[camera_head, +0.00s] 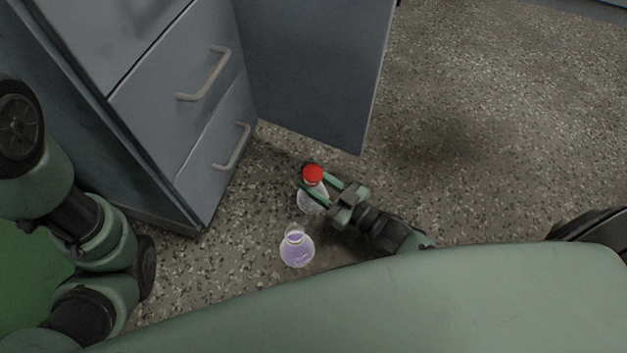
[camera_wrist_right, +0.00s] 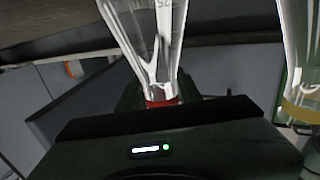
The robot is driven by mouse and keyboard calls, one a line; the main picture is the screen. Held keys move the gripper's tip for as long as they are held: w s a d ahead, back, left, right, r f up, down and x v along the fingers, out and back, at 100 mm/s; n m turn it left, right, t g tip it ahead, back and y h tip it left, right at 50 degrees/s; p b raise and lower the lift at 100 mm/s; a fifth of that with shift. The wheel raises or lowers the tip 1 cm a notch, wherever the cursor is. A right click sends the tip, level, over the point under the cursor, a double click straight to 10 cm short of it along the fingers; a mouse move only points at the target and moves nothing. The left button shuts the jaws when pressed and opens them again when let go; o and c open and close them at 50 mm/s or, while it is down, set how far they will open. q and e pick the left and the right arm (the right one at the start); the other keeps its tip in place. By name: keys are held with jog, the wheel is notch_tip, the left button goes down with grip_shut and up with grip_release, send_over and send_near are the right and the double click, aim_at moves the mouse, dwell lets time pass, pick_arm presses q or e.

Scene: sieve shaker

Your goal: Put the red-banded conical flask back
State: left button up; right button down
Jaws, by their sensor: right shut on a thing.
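The red-banded conical flask (camera_head: 311,203) is clear glass with a bright red top in the head view. My right gripper (camera_head: 316,182) is shut on its neck, near the red part. In the right wrist view the clear flask (camera_wrist_right: 148,35) shows close up, with its red band beside the gripper body. Part of the flask is hidden by the fingers. I cannot tell whether its base touches the floor. My left arm shows at the left of the head view, but its gripper is out of frame.
A flask with purple liquid (camera_head: 297,250) is close to the held flask. A yellow-banded glass (camera_wrist_right: 303,112) is at the right wrist view's edge. A grey drawer cabinet (camera_head: 165,120) and a grey panel (camera_head: 315,70) stand behind. Speckled floor (camera_head: 490,130) is clear to the right.

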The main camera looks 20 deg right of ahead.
jog(key=c, duration=1)
grip_release()
jog(key=shift+f, duration=0.1)
jog(key=shift+o, duration=0.2)
jog(key=shift+r, duration=0.25)
jog(key=shift+s+d+p, duration=0.2)
jog(key=shift+s+p, duration=0.1)
jog(key=shift+p, duration=0.1)
jog(key=p+v, duration=0.4)
jog(key=v, duration=0.7)
jog(key=shift+p, duration=0.35)
jog(key=shift+s+d+f, duration=0.1)
jog(key=shift+f, duration=0.05)
